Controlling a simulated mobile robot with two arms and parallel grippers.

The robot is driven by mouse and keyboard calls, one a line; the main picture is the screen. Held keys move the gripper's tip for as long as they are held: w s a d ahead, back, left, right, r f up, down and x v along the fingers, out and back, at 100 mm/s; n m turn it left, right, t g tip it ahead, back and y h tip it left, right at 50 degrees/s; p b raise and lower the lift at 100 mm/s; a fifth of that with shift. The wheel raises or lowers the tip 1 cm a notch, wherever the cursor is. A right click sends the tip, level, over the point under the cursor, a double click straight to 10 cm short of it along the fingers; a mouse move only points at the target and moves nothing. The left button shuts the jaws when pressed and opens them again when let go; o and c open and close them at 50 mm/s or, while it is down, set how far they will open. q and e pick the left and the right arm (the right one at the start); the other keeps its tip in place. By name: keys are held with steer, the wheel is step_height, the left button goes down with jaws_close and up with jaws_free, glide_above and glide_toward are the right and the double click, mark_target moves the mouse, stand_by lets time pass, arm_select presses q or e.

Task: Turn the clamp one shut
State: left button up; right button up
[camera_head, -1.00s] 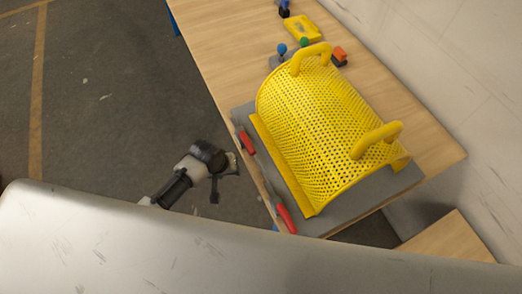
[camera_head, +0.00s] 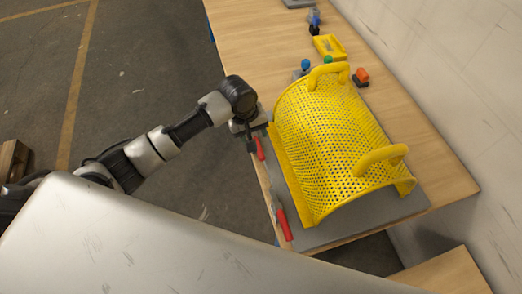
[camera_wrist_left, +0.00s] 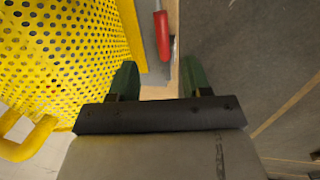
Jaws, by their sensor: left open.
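Two toggle clamps with red handles sit along the near edge of the grey base plate, beside the yellow perforated guard (camera_head: 330,140). The far red handle (camera_head: 260,148) is close to my left gripper (camera_head: 251,138); the near red handle (camera_head: 284,224) is farther down the edge. I cannot tell which is clamp one. In the left wrist view, my left gripper (camera_wrist_left: 158,78) is open, with its green fingers apart. A red handle (camera_wrist_left: 163,36) lies ahead of the gap between them, not gripped. The far clamp's metal parts are largely hidden by my gripper in the head view.
The guard's two yellow arched handles rise above the plate (camera_head: 340,232). A yellow tray (camera_head: 329,46) and small blue, green and orange parts lie behind it on the wooden table (camera_head: 255,40). A wall runs along the right. Open floor lies left of the table.

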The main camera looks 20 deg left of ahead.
mark_target(259, 151)
arm_select(q)
steer(key=f, duration=0.3)
steer(key=d+f, duration=0.1)
steer(key=f, duration=0.3)
steer(key=w+f, duration=0.1)
steer(key=f, duration=0.2)
steer(key=shift+w+d+f+p, duration=0.1)
steer(key=shift+d+f+p, duration=0.15)
steer(key=shift+p, duration=0.15)
steer(key=shift+a, duration=0.1)
jaws_close()
